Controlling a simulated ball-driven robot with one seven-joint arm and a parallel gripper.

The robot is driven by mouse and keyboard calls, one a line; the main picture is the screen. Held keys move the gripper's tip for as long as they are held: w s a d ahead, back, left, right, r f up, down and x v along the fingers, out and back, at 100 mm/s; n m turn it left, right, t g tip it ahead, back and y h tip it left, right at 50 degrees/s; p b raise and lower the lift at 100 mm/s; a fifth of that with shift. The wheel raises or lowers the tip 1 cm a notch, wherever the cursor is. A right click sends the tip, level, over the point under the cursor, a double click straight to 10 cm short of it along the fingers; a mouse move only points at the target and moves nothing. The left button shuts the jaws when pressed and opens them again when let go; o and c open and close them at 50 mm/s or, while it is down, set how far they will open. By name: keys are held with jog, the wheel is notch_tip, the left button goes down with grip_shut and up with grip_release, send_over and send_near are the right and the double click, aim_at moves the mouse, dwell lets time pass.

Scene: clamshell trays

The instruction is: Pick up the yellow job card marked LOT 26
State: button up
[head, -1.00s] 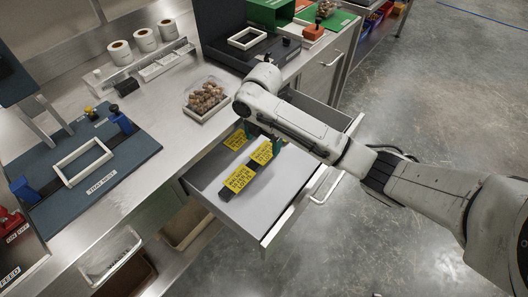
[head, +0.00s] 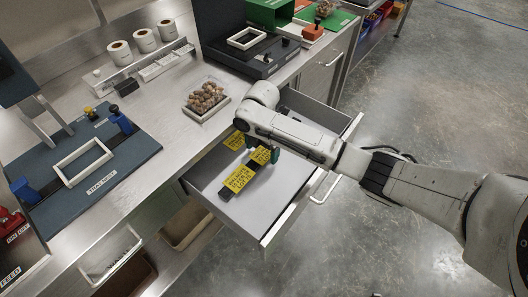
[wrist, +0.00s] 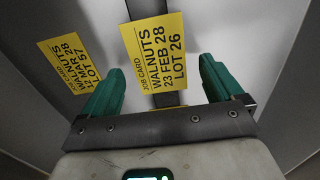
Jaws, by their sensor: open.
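The yellow job card marked LOT 26 (wrist: 155,50) shows in the wrist view, reading WALNUTS, 23 FEB 28. It lies across a dark strip (wrist: 137,8) in the drawer. My gripper (wrist: 165,80) is open, with green fingers to the left and right of the card's lower part; it is not gripping it. In the head view my gripper (head: 274,154) is low over the drawer, at the card (head: 259,156) on the strip's far part, which seems to be LOT 26 and is partly hidden. A second yellow card, LOT 57 (wrist: 68,62), lies left of it.
The open drawer (head: 262,212) has walls close around the cards. Another yellow card (head: 239,179) lies on the strip's near part. A clear tray of walnuts (head: 207,98) stands on the bench beside the drawer. The drawer floor at front right is bare.

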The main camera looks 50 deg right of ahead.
jog(key=shift+f, duration=0.15)
dwell(0.3)
jog(key=c, duration=1.1)
